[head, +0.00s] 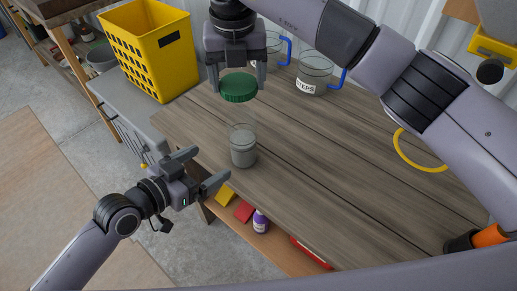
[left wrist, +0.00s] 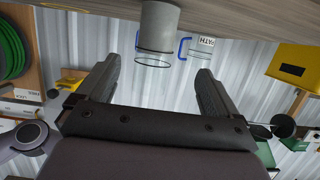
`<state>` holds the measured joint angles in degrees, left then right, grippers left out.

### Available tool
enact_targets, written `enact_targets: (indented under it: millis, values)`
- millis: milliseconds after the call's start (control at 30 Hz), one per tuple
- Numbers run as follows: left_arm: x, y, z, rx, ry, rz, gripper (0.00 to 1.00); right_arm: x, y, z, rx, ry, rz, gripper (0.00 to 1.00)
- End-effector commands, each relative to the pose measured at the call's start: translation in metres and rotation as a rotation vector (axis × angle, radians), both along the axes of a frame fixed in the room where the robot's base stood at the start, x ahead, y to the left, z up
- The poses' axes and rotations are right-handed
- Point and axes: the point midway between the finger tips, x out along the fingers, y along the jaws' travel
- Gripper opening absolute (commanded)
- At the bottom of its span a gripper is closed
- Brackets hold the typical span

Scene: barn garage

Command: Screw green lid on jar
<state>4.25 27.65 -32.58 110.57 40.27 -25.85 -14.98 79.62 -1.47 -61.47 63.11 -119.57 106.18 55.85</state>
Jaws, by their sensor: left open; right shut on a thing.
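The jar (head: 243,155) stands upright on the wooden table near its left edge, clear glass above with grey contents below. In the left wrist view the jar (left wrist: 160,25) appears upside down at the top, beyond and between the fingers. The green lid (head: 238,88) is above the jar, with a visible gap between them. My right gripper (head: 238,82) is shut on the lid from above, one finger on each side. My left gripper (head: 208,165) is open and empty, left of the jar and apart from it, fingers pointing toward it; its fingers also show in the left wrist view (left wrist: 160,70).
Two glass mugs with blue handles, one the lettered mug (head: 314,76), stand at the table's back. A yellow basket (head: 150,50) is at the back left. A shelf under the table holds a purple bottle (head: 261,222) and coloured items. The table's middle is clear.

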Motion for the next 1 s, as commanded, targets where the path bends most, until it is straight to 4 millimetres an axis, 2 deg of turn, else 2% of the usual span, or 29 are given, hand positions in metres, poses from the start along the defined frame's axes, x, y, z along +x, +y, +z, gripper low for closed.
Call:
enact_targets:
  millis: [567,767,1000]
  values:
    - [0.002,-0.002,0.001,0.001,-0.002,-0.008,0.94,-0.001,0.005,0.001,0.000,0.000,0.001,0.49]
    - [0.016,-0.016,-0.004,-0.002,-0.003,-0.008,0.94,-0.001,0.004,0.001,0.000,0.000,0.001,0.49]
    - [0.042,-0.042,-0.015,-0.001,-0.002,-0.009,0.94,-0.001,0.004,0.000,0.000,0.000,0.001,0.49]
